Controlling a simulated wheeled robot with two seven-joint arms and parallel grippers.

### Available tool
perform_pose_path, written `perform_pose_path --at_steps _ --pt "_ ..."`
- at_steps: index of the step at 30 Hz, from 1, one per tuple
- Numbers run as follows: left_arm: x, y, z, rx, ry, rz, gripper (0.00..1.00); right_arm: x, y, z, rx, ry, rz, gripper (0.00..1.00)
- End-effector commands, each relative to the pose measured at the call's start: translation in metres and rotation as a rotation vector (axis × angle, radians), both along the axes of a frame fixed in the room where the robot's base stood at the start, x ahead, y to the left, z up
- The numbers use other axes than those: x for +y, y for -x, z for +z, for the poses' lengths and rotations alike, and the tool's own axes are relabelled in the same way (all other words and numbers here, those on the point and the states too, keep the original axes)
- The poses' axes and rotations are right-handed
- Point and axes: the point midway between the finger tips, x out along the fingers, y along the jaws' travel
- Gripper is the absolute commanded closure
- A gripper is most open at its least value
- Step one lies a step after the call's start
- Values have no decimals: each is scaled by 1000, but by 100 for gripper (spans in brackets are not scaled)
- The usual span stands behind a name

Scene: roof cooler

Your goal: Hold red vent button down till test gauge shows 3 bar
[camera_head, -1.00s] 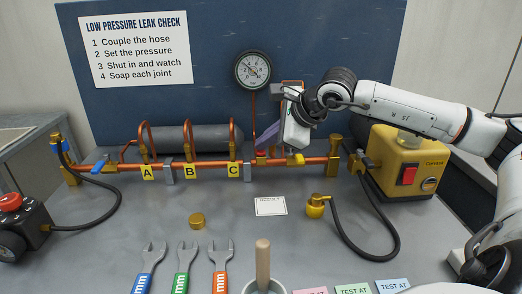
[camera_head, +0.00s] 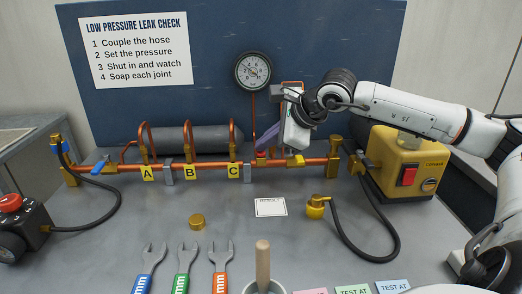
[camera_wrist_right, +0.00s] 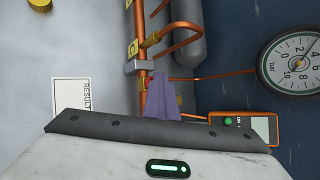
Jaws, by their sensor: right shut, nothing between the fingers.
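The test gauge (camera_head: 252,70) is a round white dial on the blue board. It also shows sideways in the right wrist view (camera_wrist_right: 292,66), marked in bar; I cannot read its needle exactly. My right gripper (camera_head: 261,151) points down and left at the copper pipe right of label C, its purple fingers shut with nothing between them. A small red spot, likely the vent button (camera_head: 261,155), shows just under the fingertips. In the right wrist view the fingers (camera_wrist_right: 160,80) cover that place, so I cannot tell whether they touch or press it. My left gripper is not in view.
The copper pipe (camera_head: 205,165) runs across the bench with labels A, B and C. A yellow pump box (camera_head: 405,165) stands right, its black hose ending in a brass fitting (camera_head: 316,208). A brass cap (camera_head: 197,221) and several spanners lie in front. An orange meter (camera_wrist_right: 262,124) is behind my gripper.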

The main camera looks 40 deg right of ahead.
Motion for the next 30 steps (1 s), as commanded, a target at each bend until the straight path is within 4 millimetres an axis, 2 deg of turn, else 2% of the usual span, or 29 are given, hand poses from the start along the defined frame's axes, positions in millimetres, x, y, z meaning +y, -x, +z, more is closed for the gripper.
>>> perform_pose_path --at_steps 4,13,25,30 --pt "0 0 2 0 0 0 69 0 1 -2 11 -1 0 100" --pt "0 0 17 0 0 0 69 0 1 16 6 -1 0 100" --pt "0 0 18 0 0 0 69 0 0 20 1 0 0 100" --pt "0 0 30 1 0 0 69 0 0 33 1 0 1 100"
